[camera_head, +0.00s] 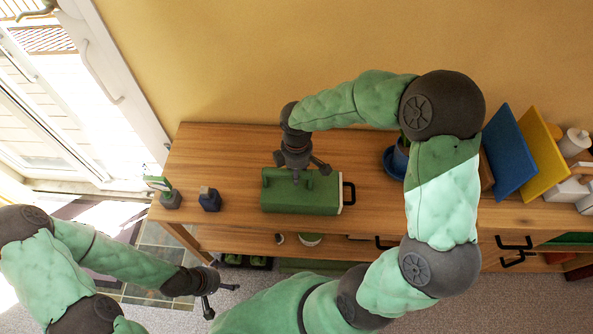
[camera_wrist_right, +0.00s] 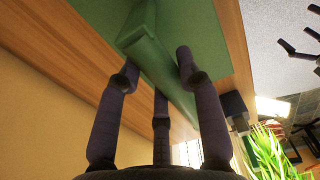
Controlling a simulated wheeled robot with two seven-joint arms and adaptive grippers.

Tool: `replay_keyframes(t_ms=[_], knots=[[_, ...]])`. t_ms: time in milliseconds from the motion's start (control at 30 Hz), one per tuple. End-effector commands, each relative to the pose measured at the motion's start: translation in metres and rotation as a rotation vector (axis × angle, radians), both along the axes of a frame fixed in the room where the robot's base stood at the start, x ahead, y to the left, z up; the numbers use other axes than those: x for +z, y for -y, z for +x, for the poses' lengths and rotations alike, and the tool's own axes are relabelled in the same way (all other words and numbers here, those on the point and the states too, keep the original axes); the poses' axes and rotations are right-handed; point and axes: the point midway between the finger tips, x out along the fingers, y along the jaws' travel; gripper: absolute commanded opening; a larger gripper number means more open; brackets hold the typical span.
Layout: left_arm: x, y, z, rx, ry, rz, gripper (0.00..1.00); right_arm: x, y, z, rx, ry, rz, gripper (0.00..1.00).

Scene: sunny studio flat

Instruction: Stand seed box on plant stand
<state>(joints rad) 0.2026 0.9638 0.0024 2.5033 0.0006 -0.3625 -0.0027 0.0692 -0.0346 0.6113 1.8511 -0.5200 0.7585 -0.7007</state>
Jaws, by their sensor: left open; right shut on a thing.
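The green seed box (camera_head: 310,204) lies on the long wooden sideboard (camera_head: 235,150), with a pale strip and a black handle at its right end. My right gripper (camera_head: 296,172) comes down over its left part. In the right wrist view, the fingers (camera_wrist_right: 158,75) are shut on a raised green ridge of the seed box (camera_wrist_right: 145,38). My left gripper (camera_head: 208,295) is open and empty, in front of the sideboard at lower left. It also shows in the right wrist view (camera_wrist_right: 300,42). I cannot tell which furniture is the plant stand; it may be the sideboard.
Two small dark objects (camera_head: 209,200) stand left of the box. A blue pot and saucer (camera_head: 389,163) stand to its right, partly behind my right arm. Blue (camera_head: 508,155) and yellow (camera_head: 543,155) panels lean farther right. The top behind the box looks clear.

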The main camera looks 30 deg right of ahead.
Motion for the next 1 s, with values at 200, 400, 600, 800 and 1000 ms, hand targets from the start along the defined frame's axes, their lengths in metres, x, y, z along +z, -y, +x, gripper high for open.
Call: replay_keyframes(t_ms=[200, 400, 600, 800, 1000], knots=[[-0.001, 0.0, 0.0, 0.0, 0.0, 0.0, 0.88, -0.002, 0.0, 0.0, 0.0, 0.0, 0.0, 0.6], [-0.001, 0.0, 0.0, 0.0, 0.0, 0.0, 0.88, -0.002, 0.0, 0.0, 0.0, 0.0, 0.0, 0.6], [0.002, 0.0, 0.0, 0.0, 0.0, 0.0, 0.88, 0.003, 0.0, 0.0, 0.0, 0.001, -0.001, 0.6], [0.011, 0.0, 0.0, 0.0, 0.0, 0.0, 0.88, 0.034, 0.0, 0.001, 0.0, 0.004, 0.0, 0.6], [0.022, 0.0, 0.0, 0.0, 0.0, 0.0, 0.88, 0.075, 0.0, 0.001, 0.0, 0.004, 0.0, 0.6]])
